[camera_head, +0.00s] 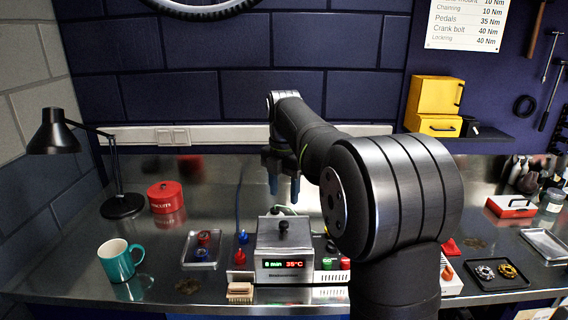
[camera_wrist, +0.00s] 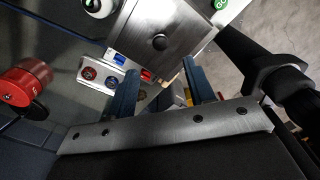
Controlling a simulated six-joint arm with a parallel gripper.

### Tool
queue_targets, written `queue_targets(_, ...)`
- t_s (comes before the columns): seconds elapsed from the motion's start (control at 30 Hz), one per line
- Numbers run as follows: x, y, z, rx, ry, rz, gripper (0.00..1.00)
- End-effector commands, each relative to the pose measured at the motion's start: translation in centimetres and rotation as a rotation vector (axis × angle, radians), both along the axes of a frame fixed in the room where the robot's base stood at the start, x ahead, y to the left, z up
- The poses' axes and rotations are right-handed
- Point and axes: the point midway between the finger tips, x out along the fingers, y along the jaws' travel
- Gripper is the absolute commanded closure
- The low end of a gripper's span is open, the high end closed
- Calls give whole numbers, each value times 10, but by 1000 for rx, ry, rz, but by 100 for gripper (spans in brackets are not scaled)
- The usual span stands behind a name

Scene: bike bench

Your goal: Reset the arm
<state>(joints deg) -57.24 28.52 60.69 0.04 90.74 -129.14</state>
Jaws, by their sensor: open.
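My arm rises from the front right of the bench and reaches back over it. My gripper (camera_head: 284,188) hangs with its two blue fingers pointing down, behind and above the grey box with a lit display (camera_head: 284,248). In the wrist view, the fingers (camera_wrist: 162,90) stand apart with nothing gripped between them. The steel lid of the box (camera_wrist: 158,42) with its dark knob shows beyond the fingertips. My arm hides part of the bench behind it.
A teal mug (camera_head: 118,262), a black lamp (camera_head: 122,205), a red tin (camera_head: 166,197) and a small tray (camera_head: 201,256) stand left. A black tray with round parts (camera_head: 497,274) and a red box (camera_head: 511,207) are right. A shelf holds yellow bins (camera_head: 436,97).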

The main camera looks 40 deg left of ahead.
Motion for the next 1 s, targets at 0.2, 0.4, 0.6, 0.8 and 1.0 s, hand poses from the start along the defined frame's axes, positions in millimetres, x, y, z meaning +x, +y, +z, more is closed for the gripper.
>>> queue_targets(0.2,0,1,50,3,-2,0,51)
queue_targets(0.4,0,0,73,0,0,0,51)
queue_targets(0.6,0,0,79,0,0,0,51)
queue_targets(0.8,0,0,79,0,0,0,51)
queue_targets(1.0,0,0,70,-3,2,0,51)
